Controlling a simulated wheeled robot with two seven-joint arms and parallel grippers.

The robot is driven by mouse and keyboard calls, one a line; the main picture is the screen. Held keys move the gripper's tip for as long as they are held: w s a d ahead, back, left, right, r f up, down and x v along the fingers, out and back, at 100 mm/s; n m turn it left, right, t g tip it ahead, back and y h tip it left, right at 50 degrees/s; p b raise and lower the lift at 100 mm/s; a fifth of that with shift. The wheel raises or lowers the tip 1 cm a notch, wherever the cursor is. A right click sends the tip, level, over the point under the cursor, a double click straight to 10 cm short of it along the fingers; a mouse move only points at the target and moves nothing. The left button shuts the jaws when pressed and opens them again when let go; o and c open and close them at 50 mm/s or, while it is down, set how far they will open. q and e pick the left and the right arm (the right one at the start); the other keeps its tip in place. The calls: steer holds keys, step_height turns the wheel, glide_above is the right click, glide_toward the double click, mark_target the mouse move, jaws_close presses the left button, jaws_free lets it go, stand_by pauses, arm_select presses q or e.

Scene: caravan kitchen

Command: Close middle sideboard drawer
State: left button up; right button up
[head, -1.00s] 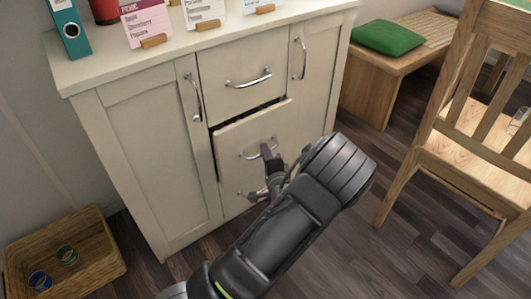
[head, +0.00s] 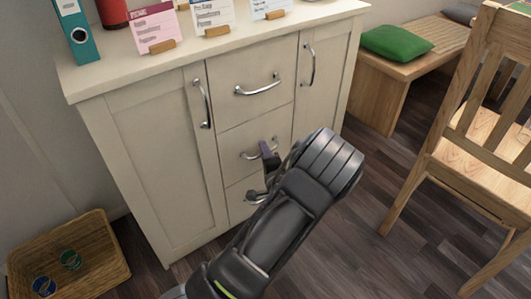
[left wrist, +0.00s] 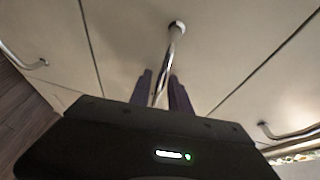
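The cream sideboard (head: 160,150) has a column of drawers in its middle. The middle drawer (head: 232,142) sits flush with the front, with no dark gap showing above it. Its curved metal handle (head: 252,155) is partly hidden by my left gripper (head: 268,158). In the left wrist view the handle (left wrist: 174,40) runs between the two purple fingers of my left gripper (left wrist: 160,82). The fingers are apart, with some gap beside the bar, so the gripper is open around the handle. My right gripper is not in view.
The top drawer (head: 240,72) and side doors are closed. Cards (head: 212,14), a teal binder (head: 76,30) and a red container stand on top. A bench (head: 385,85) and a chair (head: 455,150) stand at right.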

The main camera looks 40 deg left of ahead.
arm_select(q)
steer(key=shift+o, duration=0.6)
steer(key=shift+d, duration=0.1)
steer(key=p+v, duration=0.2)
steer(key=v, duration=0.5)
steer(key=shift+s+d, duration=0.25)
steer(key=shift+d, duration=0.05)
steer(key=shift+r+p, duration=0.1)
steer(key=shift+p, duration=0.25)
